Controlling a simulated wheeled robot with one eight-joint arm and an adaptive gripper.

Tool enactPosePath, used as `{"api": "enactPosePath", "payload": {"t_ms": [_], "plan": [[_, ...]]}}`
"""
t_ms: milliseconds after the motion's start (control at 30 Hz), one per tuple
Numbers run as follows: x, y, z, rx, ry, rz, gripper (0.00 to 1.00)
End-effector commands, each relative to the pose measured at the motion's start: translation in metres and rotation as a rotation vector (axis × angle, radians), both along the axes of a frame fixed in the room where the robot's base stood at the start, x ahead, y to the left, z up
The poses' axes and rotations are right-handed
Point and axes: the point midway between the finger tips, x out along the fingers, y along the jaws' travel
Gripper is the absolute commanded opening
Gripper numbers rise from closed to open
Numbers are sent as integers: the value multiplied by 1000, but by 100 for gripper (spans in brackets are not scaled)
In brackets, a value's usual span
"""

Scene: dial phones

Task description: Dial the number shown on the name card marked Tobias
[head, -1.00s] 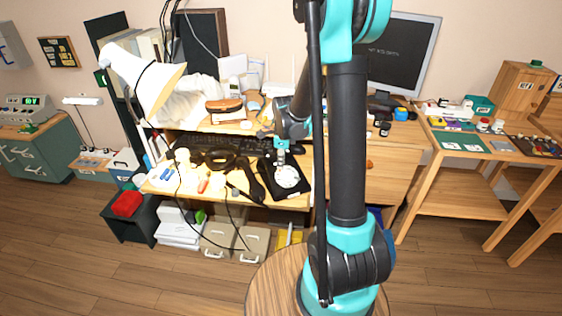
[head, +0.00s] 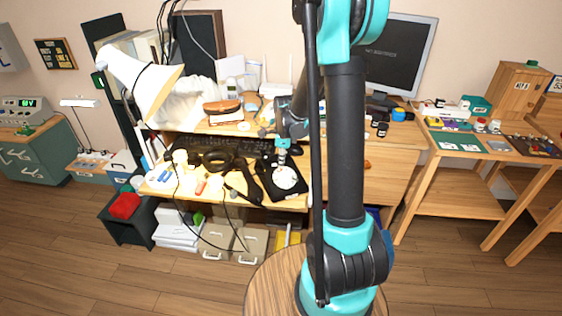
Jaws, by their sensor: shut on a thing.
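A black dial phone (head: 275,192) with a round white dial (head: 286,178) stands at the front right of the desk in the head view. My gripper (head: 281,153) points down at the far edge of the dial. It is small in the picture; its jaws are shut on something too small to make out. I cannot tell whether it touches the dial. I cannot make out a card marked Tobias or read any number.
Black gear (head: 218,160) and small items crowd the desk left of the phone, before a keyboard (head: 238,143). A white lamp (head: 145,85) leans over the left side. A monitor (head: 402,52) stands behind my arm.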

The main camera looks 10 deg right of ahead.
Motion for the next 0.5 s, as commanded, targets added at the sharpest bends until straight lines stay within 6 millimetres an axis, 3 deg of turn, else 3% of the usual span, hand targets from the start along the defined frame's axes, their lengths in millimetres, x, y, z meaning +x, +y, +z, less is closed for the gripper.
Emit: {"api": "enactPosePath", "payload": {"t_ms": [500], "plan": [[2, -10, 0, 0, 0, 0, 0]]}}
